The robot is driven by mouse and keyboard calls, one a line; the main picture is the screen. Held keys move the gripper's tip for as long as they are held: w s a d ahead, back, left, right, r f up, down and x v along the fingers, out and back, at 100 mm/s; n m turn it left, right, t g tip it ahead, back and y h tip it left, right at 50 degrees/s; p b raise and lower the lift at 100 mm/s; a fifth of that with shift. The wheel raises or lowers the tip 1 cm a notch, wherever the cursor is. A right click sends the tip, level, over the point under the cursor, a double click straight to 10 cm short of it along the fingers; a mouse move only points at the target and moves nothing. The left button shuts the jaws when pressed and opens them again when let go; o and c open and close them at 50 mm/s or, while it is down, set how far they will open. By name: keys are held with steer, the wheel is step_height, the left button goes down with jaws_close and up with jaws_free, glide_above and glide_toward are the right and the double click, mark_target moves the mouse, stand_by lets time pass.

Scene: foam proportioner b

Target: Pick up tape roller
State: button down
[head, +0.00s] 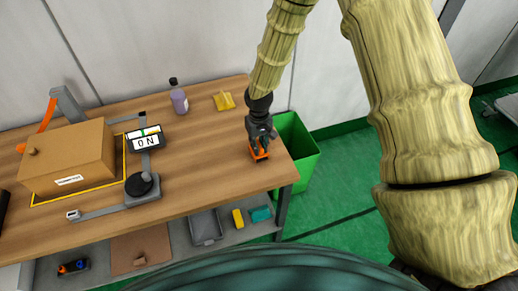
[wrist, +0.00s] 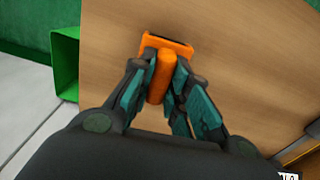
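The orange tape roller (head: 258,153) is at the right end of the wooden table, directly under my gripper (head: 261,143). In the wrist view the tape roller (wrist: 162,88) shows an orange handle and a wider orange head with a dark slot. My gripper's (wrist: 162,68) two teal-padded fingers lie on either side of the handle and appear to press against it. The gripper is shut on the handle. I cannot tell whether the tape roller rests on the table or is slightly raised.
A cardboard box (head: 68,160) sits in a yellow-outlined frame on the left. A display reading "ON" (head: 146,140), a purple bottle (head: 179,100) and a yellow object (head: 224,101) are on the table (head: 205,150). A green bin (head: 299,150) stands beyond its right edge. The middle right tabletop is clear.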

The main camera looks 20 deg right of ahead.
mark_target(259, 144)
stand_by(0.3)
steer(key=shift+r+b, duration=0.55)
steer(key=shift+r, duration=0.25)
steer(key=shift+r+b, duration=0.5)
steer(key=shift+r, duration=0.45)
steer(key=s+d+r+b, duration=0.1)
steer(key=s+d+b, duration=0.3)
steer(key=s+d, duration=0.4)
steer(key=s, duration=0.6)
steer(key=shift+r, duration=0.25)
steer(key=shift+w+d, duration=0.1)
